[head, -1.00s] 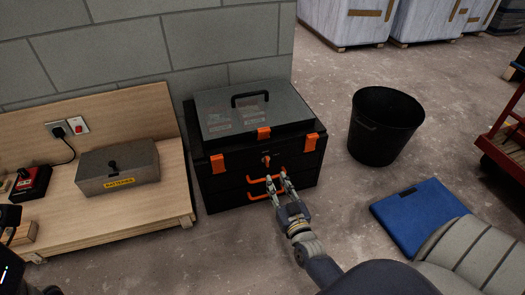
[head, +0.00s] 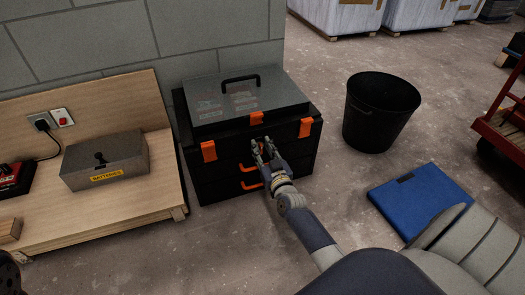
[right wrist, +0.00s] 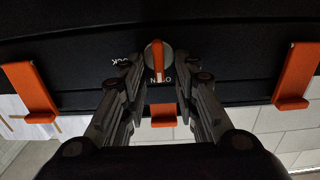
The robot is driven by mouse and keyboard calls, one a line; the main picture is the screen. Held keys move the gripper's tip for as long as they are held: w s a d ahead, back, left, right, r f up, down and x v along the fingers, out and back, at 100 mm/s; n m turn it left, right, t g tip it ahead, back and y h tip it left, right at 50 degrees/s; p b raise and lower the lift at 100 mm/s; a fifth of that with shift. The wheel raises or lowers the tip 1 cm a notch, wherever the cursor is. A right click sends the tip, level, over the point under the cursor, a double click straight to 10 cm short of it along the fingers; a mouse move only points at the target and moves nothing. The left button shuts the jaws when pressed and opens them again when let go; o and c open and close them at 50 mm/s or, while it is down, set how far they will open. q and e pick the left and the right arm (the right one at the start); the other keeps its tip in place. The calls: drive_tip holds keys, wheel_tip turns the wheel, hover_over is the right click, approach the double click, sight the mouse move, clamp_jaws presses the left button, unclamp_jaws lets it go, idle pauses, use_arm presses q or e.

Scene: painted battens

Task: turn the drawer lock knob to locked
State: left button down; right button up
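The lock knob (right wrist: 157,62) is an orange bar on a round base on the front of a black drawer chest (head: 235,170). In the right wrist view, which is upside down, its white-tipped end points at the OPEN lettering; the LOCK lettering (right wrist: 122,61) is off to the left. My right gripper (right wrist: 156,68) is open, its fingers on either side of the knob with gaps showing. In the head view the right gripper (head: 262,147) is at the chest front and largely hides the knob. My left gripper's fingers are not seen.
Orange drawer handles (head: 249,184) sit below the knob, and orange latches (head: 209,151) flank it. A wooden bench (head: 110,212) with a grey batteries box (head: 105,162) stands left. A black bin (head: 380,115) and blue mat (head: 422,200) lie right. Floor in front is clear.

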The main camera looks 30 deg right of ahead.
clamp_jaws()
